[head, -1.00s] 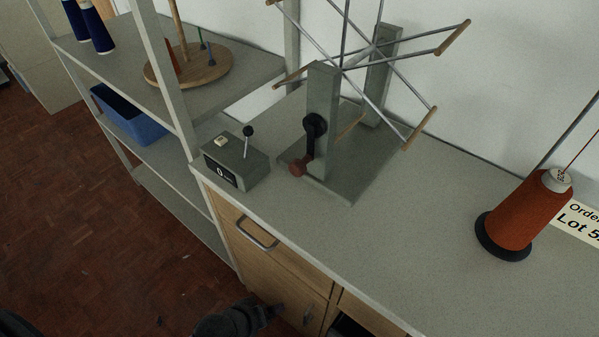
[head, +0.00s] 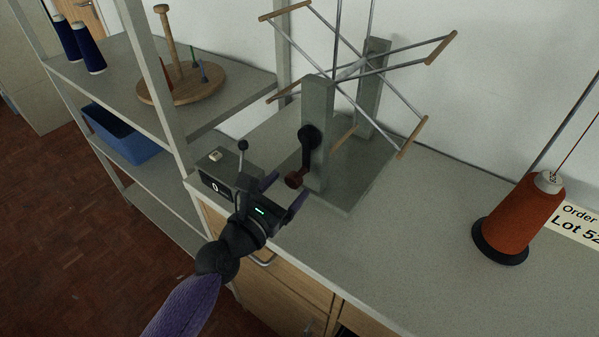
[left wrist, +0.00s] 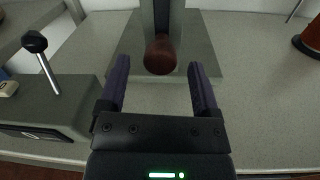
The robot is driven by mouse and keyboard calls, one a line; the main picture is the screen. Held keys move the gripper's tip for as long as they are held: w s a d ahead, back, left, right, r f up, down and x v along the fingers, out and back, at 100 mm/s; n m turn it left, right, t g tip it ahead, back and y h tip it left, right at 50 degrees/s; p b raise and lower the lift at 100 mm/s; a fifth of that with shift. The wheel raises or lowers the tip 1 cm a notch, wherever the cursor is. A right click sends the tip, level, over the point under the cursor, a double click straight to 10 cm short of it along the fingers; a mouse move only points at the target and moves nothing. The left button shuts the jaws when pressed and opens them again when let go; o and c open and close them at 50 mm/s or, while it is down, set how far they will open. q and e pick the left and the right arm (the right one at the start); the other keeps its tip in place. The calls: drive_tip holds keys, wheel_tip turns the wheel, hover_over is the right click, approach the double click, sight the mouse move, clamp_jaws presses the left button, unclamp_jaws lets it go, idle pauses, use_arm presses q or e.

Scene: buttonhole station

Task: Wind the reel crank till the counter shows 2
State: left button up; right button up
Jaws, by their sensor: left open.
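The reel (head: 345,70) stands on a grey base on the counter top, with metal spokes and wooden end bars. Its black crank (head: 306,150) hangs down from the near post and ends in a brown knob (head: 293,180). The counter box (head: 215,178) sits left of the reel; its display appears to show 0. My left gripper (head: 284,190) is open in front of the knob, fingers pointing at it. In the left wrist view the knob (left wrist: 160,55) appears between and just beyond the fingertips (left wrist: 160,75), with nothing held. My right gripper is not in view.
A lever with a black ball (left wrist: 34,42) rises from the counter box, close to my left gripper. An orange thread cone (head: 520,218) stands at the right. A shelf unit (head: 165,95) stands at the left. The counter between reel and cone is clear.

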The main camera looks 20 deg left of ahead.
use_arm(q)
drive_tip(key=x, duration=0.4)
drive_tip(key=shift+w+d+b, duration=0.1)
drive_tip(key=shift+w+b, duration=0.25)
clamp_jaws()
idle(1.1)
